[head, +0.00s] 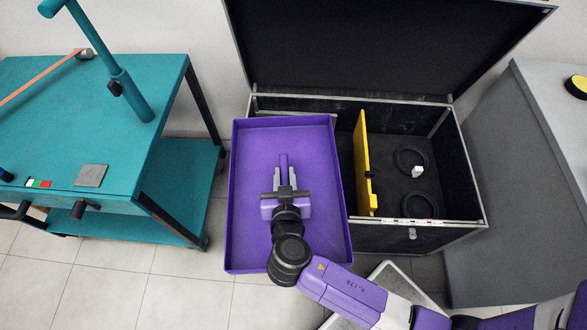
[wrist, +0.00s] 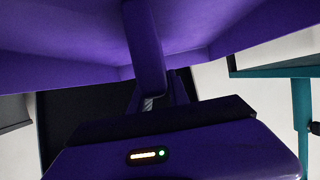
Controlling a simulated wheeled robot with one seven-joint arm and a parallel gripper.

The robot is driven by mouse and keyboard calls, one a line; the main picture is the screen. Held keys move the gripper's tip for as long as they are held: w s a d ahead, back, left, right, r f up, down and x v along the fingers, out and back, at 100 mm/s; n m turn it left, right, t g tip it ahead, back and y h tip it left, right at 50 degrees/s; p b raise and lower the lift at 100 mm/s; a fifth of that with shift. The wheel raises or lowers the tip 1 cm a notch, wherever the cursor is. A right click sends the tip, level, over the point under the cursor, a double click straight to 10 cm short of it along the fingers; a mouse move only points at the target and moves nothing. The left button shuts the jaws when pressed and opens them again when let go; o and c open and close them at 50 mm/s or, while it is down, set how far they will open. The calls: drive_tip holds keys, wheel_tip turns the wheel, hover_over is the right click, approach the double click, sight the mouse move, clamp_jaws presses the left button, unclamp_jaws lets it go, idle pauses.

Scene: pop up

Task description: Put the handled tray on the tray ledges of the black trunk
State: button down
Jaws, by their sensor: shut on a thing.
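The purple handled tray (head: 245,225) hangs in the middle of the head view, and it covers the left part of the trunk. My gripper (head: 284,177) is shut on the tray's handle (head: 283,160). In the wrist view the handle (wrist: 145,45) rises between the fingers, with the tray (wrist: 60,50) filling the top of the picture. The black trunk (head: 440,237) stands open behind and to the right, its lid (head: 370,45) raised. The tray overlaps the trunk's front left corner in the picture; its height above the rim cannot be told.
Inside the trunk, a yellow divider (head: 362,165) stands upright, with coiled black cables (head: 411,161) to its right. A teal cart (head: 120,145) stands at left, with floor between. A grey block (head: 520,200) stands close to the trunk's right side.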

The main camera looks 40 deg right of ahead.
drive_tip(key=shift+s+d+f+m+g+h+b, duration=0.3)
drive_tip(key=shift+f+m+g+h+b, duration=0.2)
drive_tip(key=shift+m+b, duration=0.15)
drive_tip(key=shift+d, duration=0.1)
drive_tip(key=shift+w+d+r, duration=0.1)
drive_tip(key=shift+d, duration=0.15)
hover_over(294, 139)
drive_tip(key=shift+a, duration=0.15)
drive_tip(key=f, duration=0.2)
drive_tip(key=f+b, duration=0.1)
drive_tip(key=f, duration=0.4)
drive_tip(key=shift+w+d+b, duration=0.2)
drive_tip(key=shift+d+b, duration=0.05)
drive_tip(key=shift+b, duration=0.05)
drive_tip(key=shift+f+b, duration=0.7)
drive_tip(key=shift+f, duration=1.8)
drive_tip(key=shift+f, duration=0.15)
drive_tip(key=c, duration=1.2)
unclamp_jaws()
drive_tip(key=shift+c, duration=0.2)
